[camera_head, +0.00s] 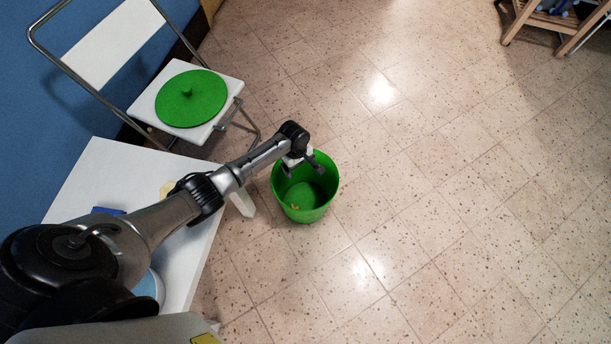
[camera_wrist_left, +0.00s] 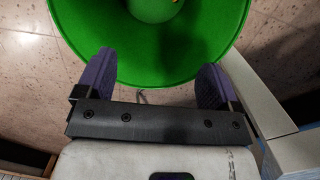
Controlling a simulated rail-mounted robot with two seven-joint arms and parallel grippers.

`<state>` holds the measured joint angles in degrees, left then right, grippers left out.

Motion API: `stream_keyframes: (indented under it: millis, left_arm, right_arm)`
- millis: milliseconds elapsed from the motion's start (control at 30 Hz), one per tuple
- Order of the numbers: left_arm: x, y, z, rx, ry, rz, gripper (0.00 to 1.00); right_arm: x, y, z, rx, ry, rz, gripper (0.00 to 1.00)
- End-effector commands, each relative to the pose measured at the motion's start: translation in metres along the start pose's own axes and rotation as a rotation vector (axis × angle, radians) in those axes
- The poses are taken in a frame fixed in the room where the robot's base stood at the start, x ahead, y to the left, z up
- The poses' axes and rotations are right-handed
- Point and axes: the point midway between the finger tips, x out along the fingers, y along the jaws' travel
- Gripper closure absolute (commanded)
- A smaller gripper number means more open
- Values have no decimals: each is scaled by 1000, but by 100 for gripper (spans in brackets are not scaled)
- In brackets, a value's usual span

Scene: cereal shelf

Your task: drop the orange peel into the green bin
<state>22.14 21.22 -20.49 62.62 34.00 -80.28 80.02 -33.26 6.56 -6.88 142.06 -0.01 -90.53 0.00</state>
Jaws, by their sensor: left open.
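The green bin (camera_head: 306,215) stands on the floor beside the white table. A small orange-yellow piece, which looks like the orange peel (camera_head: 294,207), lies inside it near the bottom. In the left wrist view a bit of it shows at the top edge, inside the bin (camera_wrist_left: 150,52). My left gripper (camera_head: 303,167) is over the far part of the bin's opening. Its two purple-padded fingers (camera_wrist_left: 155,82) are apart with nothing between them. My right gripper is not in view.
The white table (camera_head: 95,170) is at the left, partly hidden by my left arm, with a blue item (camera_head: 107,211) on it. A white folding chair holds a round green lid (camera_head: 191,98). A wooden rack (camera_head: 545,20) stands at the top right. The tiled floor right of the bin is clear.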

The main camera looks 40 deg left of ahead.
Motion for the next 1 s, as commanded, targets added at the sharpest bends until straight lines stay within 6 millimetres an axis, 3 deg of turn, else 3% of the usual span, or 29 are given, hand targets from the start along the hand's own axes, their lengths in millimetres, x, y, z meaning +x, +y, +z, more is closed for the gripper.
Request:
stream_keyframes:
  millis: [33, 200, 500, 700, 1000]
  left_arm:
    - [-18, 0, 0, 0, 0, 1, 13]
    - [-52, 0, 0, 0, 0, 0, 13]
    - [-96, 0, 0, 0, 1, 0, 13]
    - [-109, 0, 0, -1, 0, -1, 13]
    - [-112, 0, 0, -1, 0, -1, 13]
  right_arm:
    - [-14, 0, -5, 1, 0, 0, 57]
    - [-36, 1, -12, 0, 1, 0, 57]
    - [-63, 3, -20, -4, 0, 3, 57]
    - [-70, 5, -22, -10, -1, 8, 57]
    - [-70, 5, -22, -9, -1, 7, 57]
